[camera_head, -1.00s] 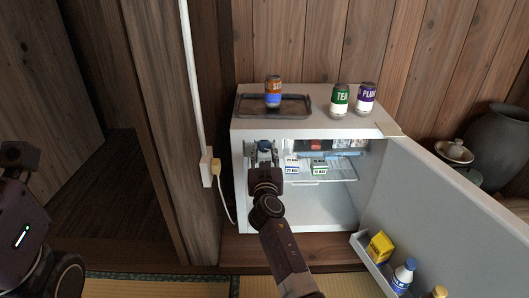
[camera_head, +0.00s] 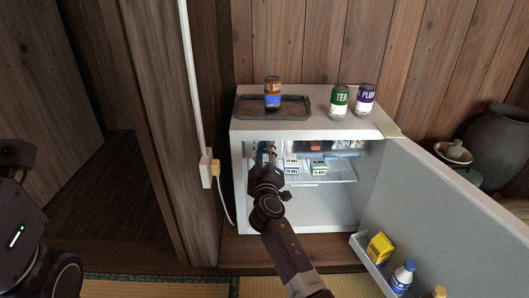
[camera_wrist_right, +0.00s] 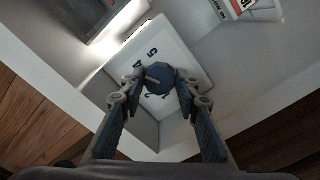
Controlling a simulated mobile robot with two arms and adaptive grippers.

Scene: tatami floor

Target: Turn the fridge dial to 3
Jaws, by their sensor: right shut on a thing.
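The small white fridge (camera_head: 305,131) stands open. Its dial (camera_wrist_right: 162,77) is a dark blue knob on a white panel (camera_wrist_right: 185,48) in the right wrist view, with a pale pointer mark on the knob. A 5 and other dark figures are printed around it, some partly hidden by the fingers. My right gripper (camera_wrist_right: 158,86) is shut on the dial, one finger on each side. In the head view my right gripper (camera_head: 266,152) reaches into the upper left of the fridge and hides the dial. My left arm shows at the left edge, but its gripper is not visible.
On the fridge top are a tray (camera_head: 243,112) with an orange-blue can (camera_head: 273,97), a green tea can (camera_head: 339,103) and a purple can (camera_head: 366,101). Small cartons (camera_head: 292,166) sit on the shelf inside. The open door (camera_head: 430,200) swings out right, holding bottles.

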